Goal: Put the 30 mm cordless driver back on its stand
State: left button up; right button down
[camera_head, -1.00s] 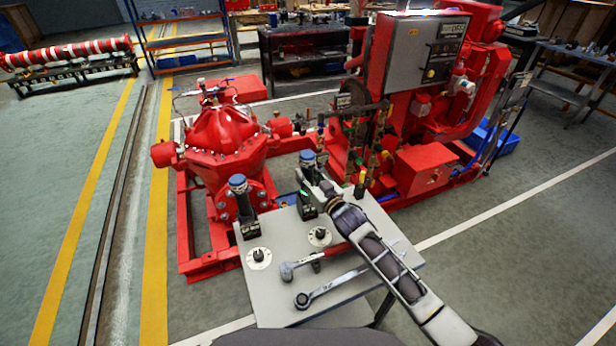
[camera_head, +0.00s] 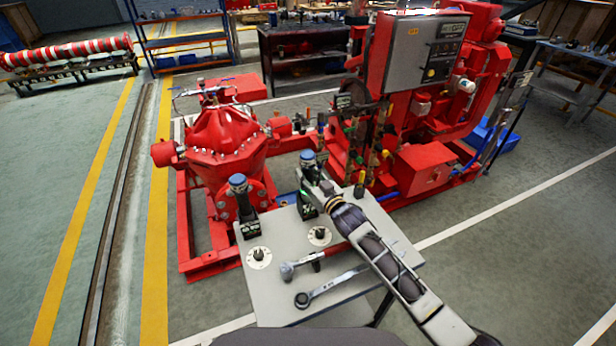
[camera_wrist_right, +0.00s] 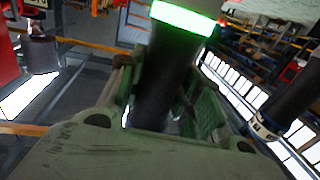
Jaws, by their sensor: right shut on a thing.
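A dark cordless driver with a blue top (camera_head: 307,158) stands upright at the back edge of the grey table (camera_head: 268,290). My right gripper (camera_head: 318,188) comes from the right and is shut on this driver. In the right wrist view the green fingers (camera_wrist_right: 165,100) are on both sides of its dark body (camera_wrist_right: 160,80), under a glowing green ring. A second, similar driver (camera_head: 240,190) stands upright at the table's back left. I cannot read the size on either driver. Whether the held driver touches a stand is hidden. My left gripper is out of view.
Two white discs with dark centres (camera_head: 259,257) (camera_head: 319,236) sit on the table. A short-handled tool (camera_head: 290,269) and a long wrench (camera_head: 325,288) lie in front of them. The red pump (camera_head: 220,140) and its frame are close behind the table.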

jog(key=shift+f, duration=0.15)
jog(key=shift+f, duration=0.15)
dwell(0.4)
jog(key=shift+f+b, duration=0.1)
jog(key=shift+b, duration=0.2)
jog(key=shift+f, duration=0.3)
jog(key=shift+f, duration=0.1)
jog(key=c, duration=0.9)
grip_release()
jog(key=shift+f, duration=0.25)
jog(key=shift+v, duration=6)
jog(key=shift+r, duration=0.1)
